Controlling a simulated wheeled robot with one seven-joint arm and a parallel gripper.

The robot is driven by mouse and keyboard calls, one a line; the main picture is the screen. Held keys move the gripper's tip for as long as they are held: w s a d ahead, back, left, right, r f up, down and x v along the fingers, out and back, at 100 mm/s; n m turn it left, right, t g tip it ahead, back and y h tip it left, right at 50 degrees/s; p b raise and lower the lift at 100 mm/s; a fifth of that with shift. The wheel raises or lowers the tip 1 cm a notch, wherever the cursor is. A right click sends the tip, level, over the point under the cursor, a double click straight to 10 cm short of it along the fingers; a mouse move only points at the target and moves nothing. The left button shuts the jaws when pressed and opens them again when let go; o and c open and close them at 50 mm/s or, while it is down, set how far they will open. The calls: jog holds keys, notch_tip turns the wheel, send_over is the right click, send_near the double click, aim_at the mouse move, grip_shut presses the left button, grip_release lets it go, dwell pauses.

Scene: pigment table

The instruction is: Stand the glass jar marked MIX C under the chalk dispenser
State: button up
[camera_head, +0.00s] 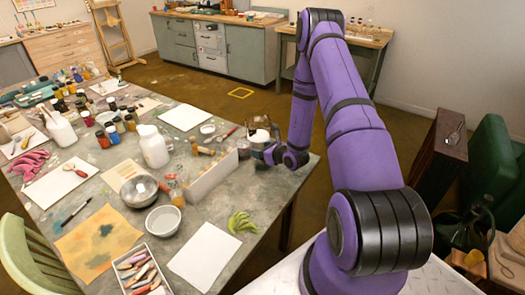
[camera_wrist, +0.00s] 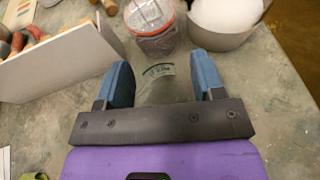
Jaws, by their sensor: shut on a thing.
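My gripper (camera_wrist: 166,82) has its two blue fingers on either side of a clear glass jar (camera_wrist: 158,71) with a small curved label, whose lettering is too small to read for sure. In the head view, my gripper (camera_head: 264,152) is low over the far right part of the table, and the jar is hard to make out there. Just beyond the fingers in the wrist view is a clear vessel with an orange rim (camera_wrist: 152,18). I cannot tell surely which thing is the chalk dispenser; a dark-framed item with a white part (camera_head: 260,135) stands right by my gripper.
A pale upright panel (camera_head: 212,178) stands left of my gripper; it also shows in the wrist view (camera_wrist: 62,52). A grey container with a white rounded thing (camera_wrist: 225,18) is at the upper right. White bottles, bowls and several paint jars crowd the left. The table's right edge is close.

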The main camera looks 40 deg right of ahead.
jog(key=shift+f, duration=0.1)
jog(key=o, duration=1.1)
jog(key=shift+o, duration=0.2)
